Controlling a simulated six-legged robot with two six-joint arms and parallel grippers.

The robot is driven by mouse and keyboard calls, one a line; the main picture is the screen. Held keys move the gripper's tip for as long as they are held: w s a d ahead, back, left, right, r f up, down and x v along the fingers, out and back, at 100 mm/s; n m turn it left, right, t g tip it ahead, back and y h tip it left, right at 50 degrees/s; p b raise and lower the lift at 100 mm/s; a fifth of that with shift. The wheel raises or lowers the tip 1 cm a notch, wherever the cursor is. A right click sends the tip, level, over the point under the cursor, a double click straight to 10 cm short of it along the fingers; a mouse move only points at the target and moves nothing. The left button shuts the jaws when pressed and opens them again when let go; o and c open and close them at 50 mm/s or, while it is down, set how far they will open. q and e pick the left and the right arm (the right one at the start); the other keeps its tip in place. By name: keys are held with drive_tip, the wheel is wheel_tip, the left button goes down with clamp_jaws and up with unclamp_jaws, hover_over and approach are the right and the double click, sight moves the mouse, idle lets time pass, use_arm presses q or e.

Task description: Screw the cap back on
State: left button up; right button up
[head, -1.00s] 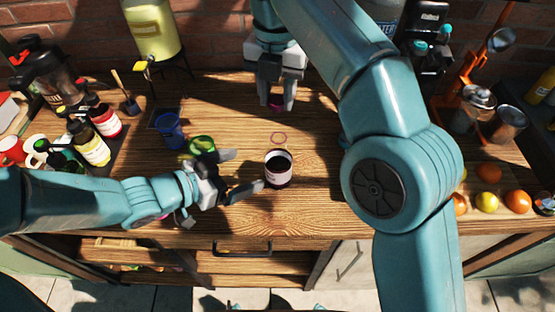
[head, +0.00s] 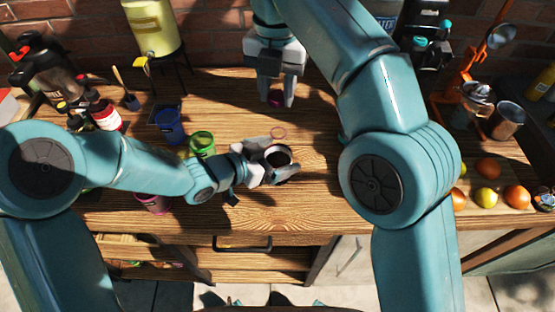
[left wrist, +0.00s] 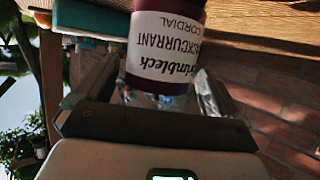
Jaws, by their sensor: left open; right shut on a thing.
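The open blackcurrant cordial bottle (head: 278,156) stands upright on the table, its dark mouth facing up. In the left wrist view its white label (left wrist: 166,46) appears upside down. My left gripper (head: 284,161) is open, with one finger on each side of the bottle; I cannot tell whether either touches it. The fingers also show around the bottle in the left wrist view (left wrist: 160,95). My right gripper (head: 275,99) points down behind the bottle, shut on a purple cap (head: 274,97). The cap is partly hidden by the fingers.
A thin pink ring (head: 278,133) lies on the wood just behind the bottle. A green cup (head: 202,143), a blue cup (head: 170,126) and a pink cup (head: 154,203) stand to the left. Oranges (head: 488,168) lie at the right. The table's front middle is clear.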

use_arm(q)
drive_tip(key=shift+w+d+f, duration=0.15)
drive_tip(key=shift+w+d, duration=0.05)
drive_tip(key=shift+d, duration=0.35)
use_arm(e)
drive_tip(key=shift+s+d, duration=0.15)
use_arm(q)
drive_tip(key=shift+a, duration=0.1)
drive_tip(key=shift+w, duration=0.1)
drive_tip(key=c, duration=1.5)
use_arm(e)
drive_tip(key=shift+f, duration=2.45)
drive_tip(key=shift+f, duration=0.1)
drive_tip(key=shift+f, duration=0.8)
